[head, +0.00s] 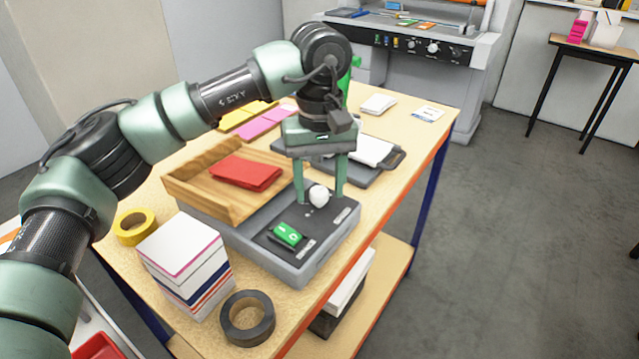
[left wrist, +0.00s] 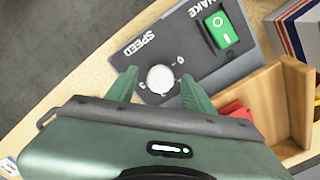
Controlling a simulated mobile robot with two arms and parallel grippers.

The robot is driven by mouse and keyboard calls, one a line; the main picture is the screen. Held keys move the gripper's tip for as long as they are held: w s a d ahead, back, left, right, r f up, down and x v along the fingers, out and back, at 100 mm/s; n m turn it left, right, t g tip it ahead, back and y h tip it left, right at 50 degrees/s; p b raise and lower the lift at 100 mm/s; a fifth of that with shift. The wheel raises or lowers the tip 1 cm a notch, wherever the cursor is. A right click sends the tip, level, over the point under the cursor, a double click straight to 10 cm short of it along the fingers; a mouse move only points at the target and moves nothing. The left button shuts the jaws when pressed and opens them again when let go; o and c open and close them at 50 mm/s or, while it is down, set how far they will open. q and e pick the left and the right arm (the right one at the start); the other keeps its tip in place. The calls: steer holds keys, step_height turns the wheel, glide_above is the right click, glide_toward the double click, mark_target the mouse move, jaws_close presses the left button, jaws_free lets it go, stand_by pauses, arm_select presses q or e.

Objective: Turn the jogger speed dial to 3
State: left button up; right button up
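The jogger (head: 252,253) is a grey machine with a dark control panel and a wooden tray. Its white round speed dial (head: 319,195) sits at the panel's far end; it also shows in the left wrist view (left wrist: 160,78), with "SPEED" and small numbers beside it. I cannot tell where the dial points. My left gripper (head: 320,200) is over the dial, its open fingers on either side of it; in the left wrist view, gaps show between the dial and both fingertips (left wrist: 158,82). A green rocker switch (head: 287,234) marked "SHAKE" (left wrist: 220,32) is on the same panel. My right gripper is not in view.
Red sheets (head: 245,173) lie in the wooden tray. A paper stack (head: 185,262), a black tape roll (head: 247,317) and a yellow tape roll (head: 134,227) stand nearer on the table. A dark board with white paper (head: 372,150) lies behind the jogger.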

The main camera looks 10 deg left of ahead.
mark_target(320, 191)
arm_select(q)
steer(key=shift+r, duration=3.9)
